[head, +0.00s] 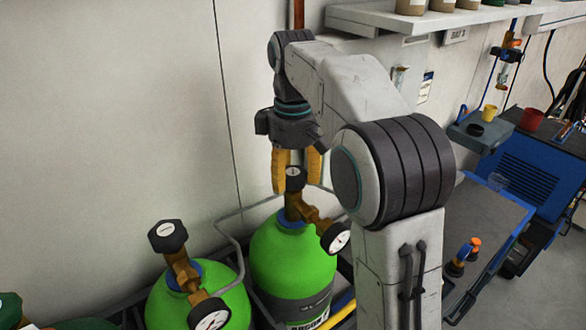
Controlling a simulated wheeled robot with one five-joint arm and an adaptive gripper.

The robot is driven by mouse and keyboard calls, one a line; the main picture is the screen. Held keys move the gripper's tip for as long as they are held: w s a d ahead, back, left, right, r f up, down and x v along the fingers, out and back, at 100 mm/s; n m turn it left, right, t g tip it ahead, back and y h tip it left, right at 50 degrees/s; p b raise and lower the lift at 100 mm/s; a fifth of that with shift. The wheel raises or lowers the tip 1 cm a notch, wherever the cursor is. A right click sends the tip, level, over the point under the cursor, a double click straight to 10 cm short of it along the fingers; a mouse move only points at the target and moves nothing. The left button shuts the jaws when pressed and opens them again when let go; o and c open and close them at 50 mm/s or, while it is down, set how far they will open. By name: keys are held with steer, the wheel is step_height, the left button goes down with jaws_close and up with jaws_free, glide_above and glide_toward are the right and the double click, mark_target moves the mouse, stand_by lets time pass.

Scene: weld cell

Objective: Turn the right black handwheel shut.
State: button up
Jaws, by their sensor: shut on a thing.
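The right black handwheel (294,180) tops the brass valve of the right green gas cylinder (285,250). My gripper (296,176) points down from above, with its yellow fingers on either side of this handwheel, shut on it. The far side of the handwheel and part of the grip are hard to see. A gauge (336,238) sticks out to the right of the valve. The left black handwheel (168,236) sits on the valve of the left green cylinder (190,298), apart from my gripper, with another gauge (210,316) below it.
A grey rail (232,240) runs around the cylinders, close to the wall. A blue machine (535,180) and a grey-topped table (480,222) stand to the right. A shelf (400,20) with several pots hangs above. Another green cylinder shows partly at the lower left.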

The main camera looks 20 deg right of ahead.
mark_target(293, 171)
steer(key=m, duration=0.5)
steer(key=shift+m+p, duration=0.3)
steer(key=shift+p, duration=0.1)
steer(key=m, duration=0.5)
steer(key=shift+f+m, duration=0.1)
steer(key=shift+m, duration=0.6)
steer(key=o, duration=1.2)
steer(key=shift+r, duration=3.8)
